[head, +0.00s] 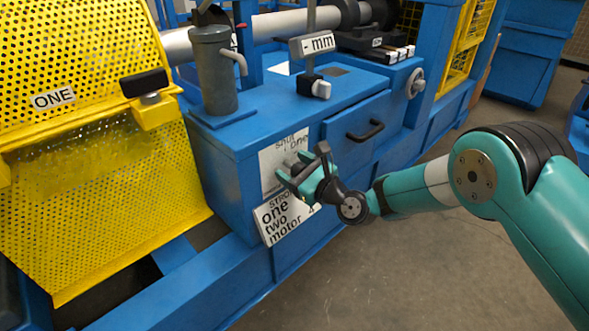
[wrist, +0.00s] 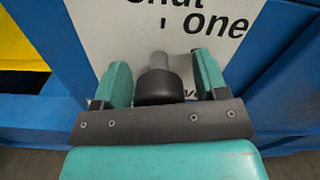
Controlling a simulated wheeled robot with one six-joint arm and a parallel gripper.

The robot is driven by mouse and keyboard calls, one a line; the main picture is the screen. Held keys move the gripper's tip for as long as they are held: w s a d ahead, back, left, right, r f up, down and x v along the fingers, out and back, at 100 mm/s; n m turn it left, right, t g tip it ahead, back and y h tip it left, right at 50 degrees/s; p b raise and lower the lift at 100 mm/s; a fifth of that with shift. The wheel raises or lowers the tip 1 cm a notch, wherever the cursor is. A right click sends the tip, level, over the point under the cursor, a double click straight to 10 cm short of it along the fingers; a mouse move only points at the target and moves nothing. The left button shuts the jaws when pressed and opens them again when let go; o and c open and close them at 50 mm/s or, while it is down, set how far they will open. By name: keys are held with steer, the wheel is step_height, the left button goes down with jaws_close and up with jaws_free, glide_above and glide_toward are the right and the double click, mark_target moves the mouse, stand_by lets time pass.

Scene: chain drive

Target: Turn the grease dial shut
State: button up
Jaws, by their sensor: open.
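The grease dial (wrist: 158,88) is a dark grey knob with a narrower stub, in front of a white plate (wrist: 105,22) whose visible words include "one" and what looks like "shut". In the wrist view my gripper (wrist: 161,65) is open, with one teal finger on each side of the dial and a gap on both sides. In the head view my gripper (head: 304,168) is at the front of the blue cabinet, before the white plate (head: 272,160), and largely hides the dial there. I cannot tell the dial's exact setting.
A second white sign (head: 284,217) is just below my gripper. A black drawer handle (head: 366,131) sticks out to the right. A yellow perforated guard (head: 90,190) fills the left. The floor (head: 400,270) in front is clear.

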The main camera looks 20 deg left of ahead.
steer(key=shift+c, duration=0.3)
steer(key=c, duration=0.9)
